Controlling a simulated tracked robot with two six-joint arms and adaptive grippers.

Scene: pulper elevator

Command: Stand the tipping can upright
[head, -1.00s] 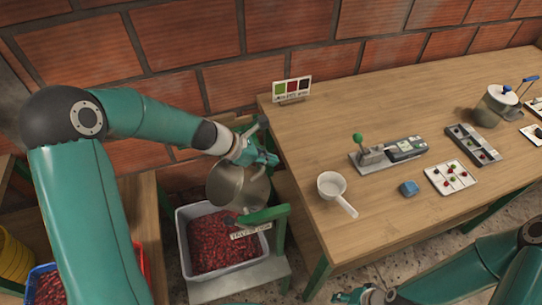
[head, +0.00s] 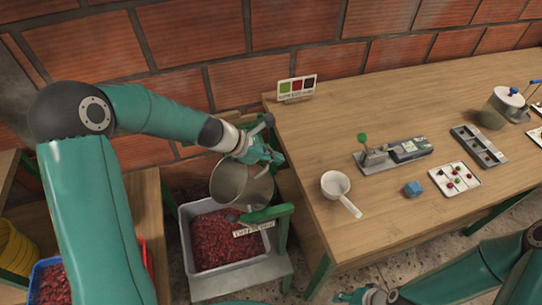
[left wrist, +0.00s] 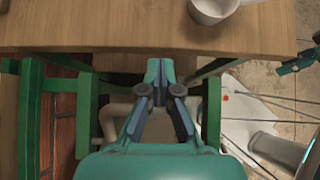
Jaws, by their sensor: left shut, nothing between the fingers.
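The metal tipping can (head: 232,186) hangs tilted in a green stand (head: 266,214) above a grey tray (head: 190,240) of red cherries. Its open mouth shows in the head view, with part of its upper rim hidden behind my left gripper. My left gripper (head: 270,154) is shut and empty at the top of the can, by its right side; I cannot tell whether it touches it. The shut fingers also show in the left wrist view (left wrist: 160,72); I cannot make out the can there. My right gripper (head: 364,296) is low at the bottom edge of the head view, partly cut off.
A brick wall stands behind. A colour sign (head: 297,88) stands at the table's far left corner.

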